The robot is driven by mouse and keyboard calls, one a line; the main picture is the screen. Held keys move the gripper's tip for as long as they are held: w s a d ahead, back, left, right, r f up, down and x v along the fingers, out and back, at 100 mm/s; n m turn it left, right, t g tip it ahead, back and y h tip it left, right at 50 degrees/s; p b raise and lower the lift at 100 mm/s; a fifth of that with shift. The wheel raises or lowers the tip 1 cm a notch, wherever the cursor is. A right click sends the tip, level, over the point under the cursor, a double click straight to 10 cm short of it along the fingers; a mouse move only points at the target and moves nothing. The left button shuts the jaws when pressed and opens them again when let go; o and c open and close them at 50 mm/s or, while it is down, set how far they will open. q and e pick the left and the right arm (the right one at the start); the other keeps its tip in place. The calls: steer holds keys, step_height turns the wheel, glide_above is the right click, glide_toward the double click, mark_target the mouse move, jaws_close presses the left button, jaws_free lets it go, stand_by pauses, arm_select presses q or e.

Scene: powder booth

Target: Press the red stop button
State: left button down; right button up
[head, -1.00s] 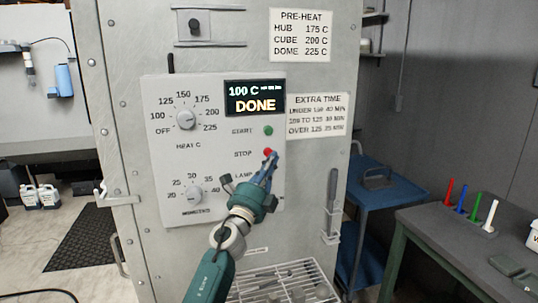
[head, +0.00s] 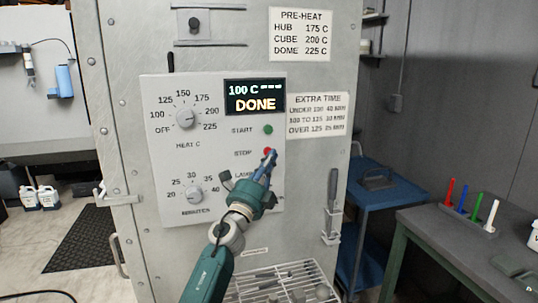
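The red stop button (head: 267,152) is on the oven's light grey control panel (head: 218,202), to the right of the STOP label and below the green start button (head: 268,129). My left gripper (head: 270,155) is at the red button, with its blue fingertips overlapping the button's lower right part. The fingers look close together with nothing between them. I cannot tell whether the tips touch the button. The display (head: 255,97) above reads 100 C and DONE. My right gripper is not in view.
A heat dial (head: 186,118) and a minutes dial (head: 194,194) are left on the panel. A wire rack (head: 285,285) with metal parts is below. A blue cart (head: 400,185) and a bench (head: 440,225) with coloured sticks stand at the right.

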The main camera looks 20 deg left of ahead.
arm_select(q)
steer(key=shift+w+a, duration=0.15)
steer(key=shift+w, duration=0.05)
stand_by(0.6)
steer(key=shift+s+d+p, duration=0.45)
steer(key=shift+s, duration=0.3)
steer(key=s+d+p, duration=0.1)
steer(key=s, duration=0.1)
steer(key=s+d+p, duration=0.1)
steer(key=s, duration=0.1)
steer(key=shift+d+p, duration=0.35)
steer(key=shift+d, duration=0.05)
stand_by(0.4)
